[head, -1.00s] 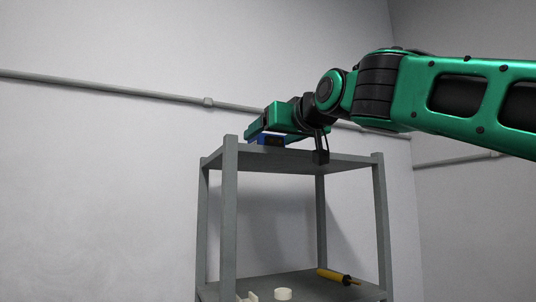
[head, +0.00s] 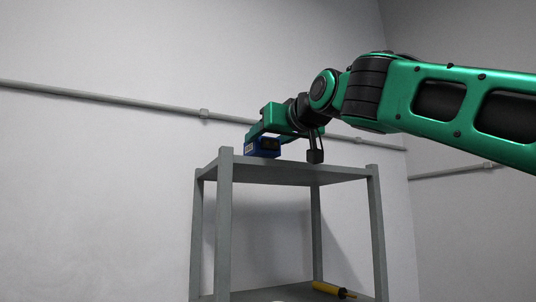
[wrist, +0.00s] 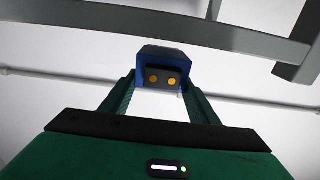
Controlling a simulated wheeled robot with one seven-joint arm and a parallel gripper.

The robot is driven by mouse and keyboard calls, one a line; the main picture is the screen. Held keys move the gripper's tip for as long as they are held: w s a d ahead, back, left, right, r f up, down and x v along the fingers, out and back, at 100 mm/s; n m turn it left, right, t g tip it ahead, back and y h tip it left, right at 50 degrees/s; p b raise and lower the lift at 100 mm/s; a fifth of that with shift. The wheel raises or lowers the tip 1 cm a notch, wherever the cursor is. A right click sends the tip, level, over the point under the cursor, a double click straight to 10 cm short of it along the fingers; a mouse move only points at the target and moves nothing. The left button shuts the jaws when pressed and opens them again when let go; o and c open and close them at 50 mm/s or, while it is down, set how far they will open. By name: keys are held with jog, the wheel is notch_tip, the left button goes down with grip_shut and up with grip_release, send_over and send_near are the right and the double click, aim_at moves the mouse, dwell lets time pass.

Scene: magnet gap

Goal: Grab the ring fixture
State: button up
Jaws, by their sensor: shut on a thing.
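My gripper (head: 258,137) is shut on a blue block (head: 263,148) at the top left of the grey rack (head: 226,215). In the wrist view the blue block (wrist: 162,57) sits between the two green fingers and shows a dark face with two gold dots. The block is at or just above the top shelf; the contact is unclear. No ring shape shows on it. A round white piece stood on the lower shelf in the earlier head view; now that spot is almost wholly cut off by the bottom edge.
A yellow-handled tool (head: 330,289) lies on the lower shelf. The rack's corner posts rise slightly above its top shelf. A pale wall with a pipe (head: 203,114) runs behind. The rest of the top shelf looks clear.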

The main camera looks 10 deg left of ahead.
jog(key=shift+r, duration=3.85)
